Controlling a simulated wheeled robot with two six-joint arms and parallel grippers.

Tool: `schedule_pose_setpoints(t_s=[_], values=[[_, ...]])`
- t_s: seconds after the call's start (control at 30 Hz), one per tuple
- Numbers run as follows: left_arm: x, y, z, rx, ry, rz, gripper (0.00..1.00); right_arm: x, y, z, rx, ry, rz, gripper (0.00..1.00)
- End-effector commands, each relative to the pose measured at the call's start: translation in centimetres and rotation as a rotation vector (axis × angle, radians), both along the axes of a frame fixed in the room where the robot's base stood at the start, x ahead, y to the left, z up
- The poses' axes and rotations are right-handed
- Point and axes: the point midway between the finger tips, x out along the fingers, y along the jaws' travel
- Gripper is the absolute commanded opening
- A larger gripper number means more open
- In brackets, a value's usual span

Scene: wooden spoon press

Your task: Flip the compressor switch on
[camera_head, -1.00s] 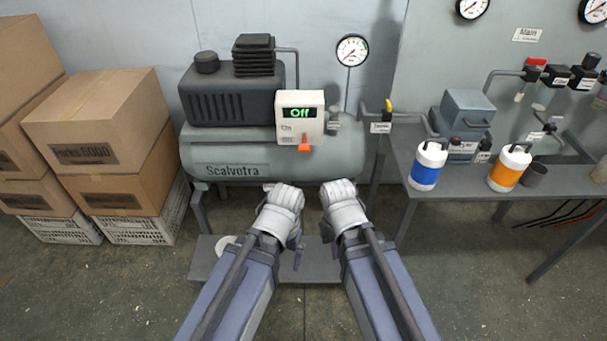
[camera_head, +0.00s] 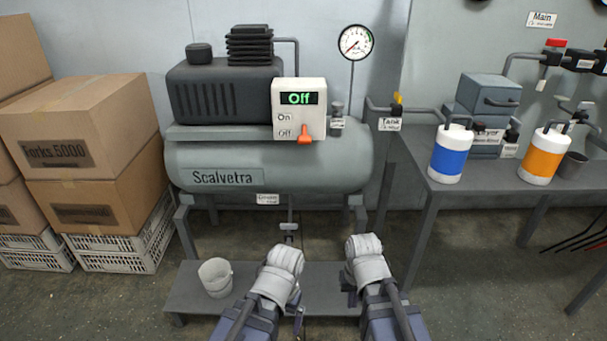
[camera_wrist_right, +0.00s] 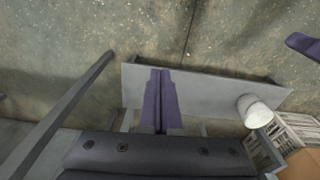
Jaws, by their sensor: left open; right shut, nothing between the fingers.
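The compressor (camera_head: 265,172), a grey tank marked Scalvetra, stands against the wall in the head view. On its front is a white switch box (camera_head: 285,93) with a green display reading "Off". Its orange switch lever (camera_head: 304,137) is beside the lower "Off" label, with the "On" label above. My left gripper (camera_head: 299,318) is low in the head view, below the tank and apart from the switch; it is open, its fingers mostly hidden. My right gripper (camera_head: 351,298) is beside it, also below the switch. In the right wrist view its purple fingers (camera_wrist_right: 161,100) are shut and empty.
A low grey platform (camera_head: 188,292) carrying a white bucket (camera_head: 216,278) lies under the compressor. Cardboard boxes (camera_head: 85,125) stand on crates at left. A grey table (camera_head: 430,188) with a blue-banded bottle (camera_head: 451,152) and an orange-banded bottle (camera_head: 542,155) stands at right. A gauge (camera_head: 356,42) rises behind the tank.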

Motion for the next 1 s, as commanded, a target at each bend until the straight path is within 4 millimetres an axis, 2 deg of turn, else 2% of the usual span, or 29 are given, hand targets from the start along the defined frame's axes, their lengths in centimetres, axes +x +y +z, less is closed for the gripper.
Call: schedule_pose_setpoints(t_s=[0.03, 0.17, 0.37, 0.47, 0.57, 0.67, 0.77, 0.9, 1.0], values=[[0.0, 0.0, -2.7, 0.000, 0.000, 0.000, 1.00, 0.4, -0.1, -2.7, 0.007, -0.012, -0.018, 0.00], [0.0, 0.0, -6.0, 0.000, -0.001, 0.000, 1.00, 1.6, -0.4, -5.8, 0.027, -0.052, -0.073, 0.00], [0.0, 0.0, -10.9, 0.000, -0.002, 0.000, 1.00, 4.6, -0.1, -10.4, 0.085, -0.152, -0.197, 0.00], [0.1, 0.0, -13.4, 0.000, -0.002, 0.000, 1.00, 6.9, 0.4, -12.3, 0.142, -0.232, -0.297, 0.00], [0.1, 0.0, -15.9, 0.000, -0.003, 0.000, 1.00, 10.5, 1.7, -13.6, 0.248, -0.349, -0.450, 0.00], [0.1, 0.0, -17.0, 0.000, -0.003, 0.000, 1.00, 14.4, 3.6, -12.6, 0.407, -0.476, -0.632, 0.00], [0.1, 0.0, -17.4, 0.000, -0.003, 0.000, 1.00, 17.7, 5.5, -10.5, 0.592, -0.574, -0.802, 0.00], [0.1, 0.0, -17.7, 0.000, -0.003, 0.000, 1.00, 21.5, 8.1, -6.6, 0.896, -0.663, -1.023, 0.00], [0.1, 0.0, -17.8, 0.000, -0.003, 0.000, 1.00, 23.6, 9.7, -3.3, 1.140, -0.687, -1.164, 0.00]])
